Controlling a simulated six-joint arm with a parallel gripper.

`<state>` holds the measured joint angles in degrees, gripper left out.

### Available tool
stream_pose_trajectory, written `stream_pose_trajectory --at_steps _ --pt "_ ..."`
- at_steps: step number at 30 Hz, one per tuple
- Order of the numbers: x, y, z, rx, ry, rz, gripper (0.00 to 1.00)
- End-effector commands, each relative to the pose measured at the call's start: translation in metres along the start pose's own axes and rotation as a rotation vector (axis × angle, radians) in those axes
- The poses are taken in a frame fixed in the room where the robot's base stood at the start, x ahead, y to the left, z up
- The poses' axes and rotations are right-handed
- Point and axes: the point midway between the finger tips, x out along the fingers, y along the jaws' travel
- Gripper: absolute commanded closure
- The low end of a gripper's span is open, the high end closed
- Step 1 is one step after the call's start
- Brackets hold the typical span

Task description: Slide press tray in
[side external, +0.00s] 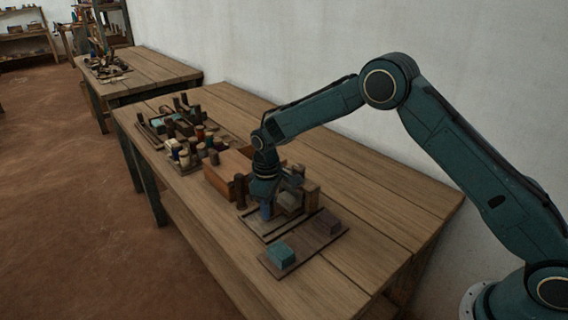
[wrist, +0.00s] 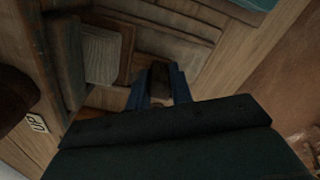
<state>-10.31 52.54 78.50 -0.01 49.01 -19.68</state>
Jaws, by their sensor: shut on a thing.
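The press (side external: 312,192) stands on the bench with dark upright posts and a pale block (side external: 289,201) inside its frame. The press tray (side external: 262,226) appears as a flat wooden piece low at its front; its exact edges are hard to tell. My gripper (side external: 266,210) points down at the front of the press. In the wrist view, my gripper's blue fingers (wrist: 157,92) are shut on a small dark brown block that looks like the tray's handle (wrist: 159,78). A pale ribbed block (wrist: 105,55) lies left of the fingers. The handle's lower end is hidden.
A dark board (side external: 304,245) with a teal block (side external: 281,255) and a brown block (side external: 328,222) lies in front of the press. A wooden box (side external: 222,175) and several spools (side external: 186,152) crowd behind. The bench's right side is clear.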

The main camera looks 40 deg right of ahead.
Motion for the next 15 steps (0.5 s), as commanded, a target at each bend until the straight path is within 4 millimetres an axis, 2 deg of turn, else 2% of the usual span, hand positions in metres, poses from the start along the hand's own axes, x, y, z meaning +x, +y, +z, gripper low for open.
stream_pose_trajectory --at_steps 15 --pt "-0.001 0.029 0.015 0.003 0.004 0.002 0.93"
